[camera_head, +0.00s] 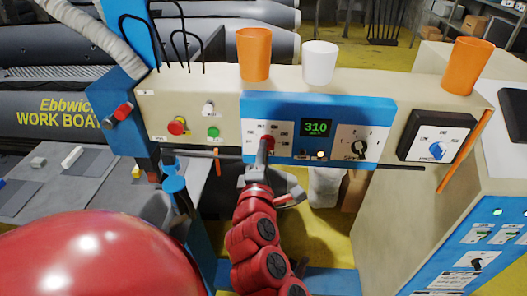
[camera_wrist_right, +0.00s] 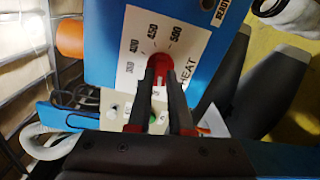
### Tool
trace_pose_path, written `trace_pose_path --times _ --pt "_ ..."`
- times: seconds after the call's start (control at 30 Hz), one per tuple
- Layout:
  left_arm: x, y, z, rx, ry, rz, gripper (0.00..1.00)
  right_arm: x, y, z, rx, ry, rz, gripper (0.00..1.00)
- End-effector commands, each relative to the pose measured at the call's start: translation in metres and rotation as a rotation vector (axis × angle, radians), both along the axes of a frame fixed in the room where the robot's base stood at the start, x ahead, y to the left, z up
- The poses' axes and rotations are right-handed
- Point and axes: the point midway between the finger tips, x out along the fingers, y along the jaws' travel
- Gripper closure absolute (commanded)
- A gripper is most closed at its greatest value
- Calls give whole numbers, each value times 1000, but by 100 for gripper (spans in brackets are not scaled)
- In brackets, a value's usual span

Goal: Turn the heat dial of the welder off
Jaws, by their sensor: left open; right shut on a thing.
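The welder's heat dial (camera_head: 267,141) is a red knob on a white scale plate at the left of the blue control panel (camera_head: 318,102). In the right wrist view the red dial (camera_wrist_right: 161,58) sits between my right fingertips, beside the printed word HEAT and numbers up to 500. My right gripper (camera_head: 265,153) reaches up from below and is shut on the dial; its two dark fingers (camera_wrist_right: 160,78) also show in the wrist view. They cover much of the dial, so its exact setting is hard to read. I cannot make out my left gripper in either view.
A green display (camera_head: 317,127) reads 310. A black SPEED knob (camera_head: 359,147) and a blue dial (camera_head: 437,150) are farther right. A red button (camera_head: 177,126) and green button (camera_head: 213,132) are at left. Orange (camera_head: 254,54) and white (camera_head: 320,63) cups stand on top.

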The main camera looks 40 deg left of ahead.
Motion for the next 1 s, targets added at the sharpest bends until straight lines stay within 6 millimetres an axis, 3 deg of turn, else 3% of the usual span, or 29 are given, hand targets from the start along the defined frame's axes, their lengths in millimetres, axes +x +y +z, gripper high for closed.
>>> trace_pose_path --times 0.3,0.33,0.47,0.83,1.0 --pt "0 0 0 0 0 0 33 0 0 -1 -2 0 0 100" --pt "0 0 0 0 0 0 33 0 0 -1 -2 0 0 76" --pt "0 0 0 0 0 0 33 0 0 0 -1 0 0 53" --pt "0 0 -2 0 0 0 33 -2 -1 -1 -1 -1 0 51" --pt "0 0 -10 0 0 0 33 -17 -9 -2 2 -3 4 51"
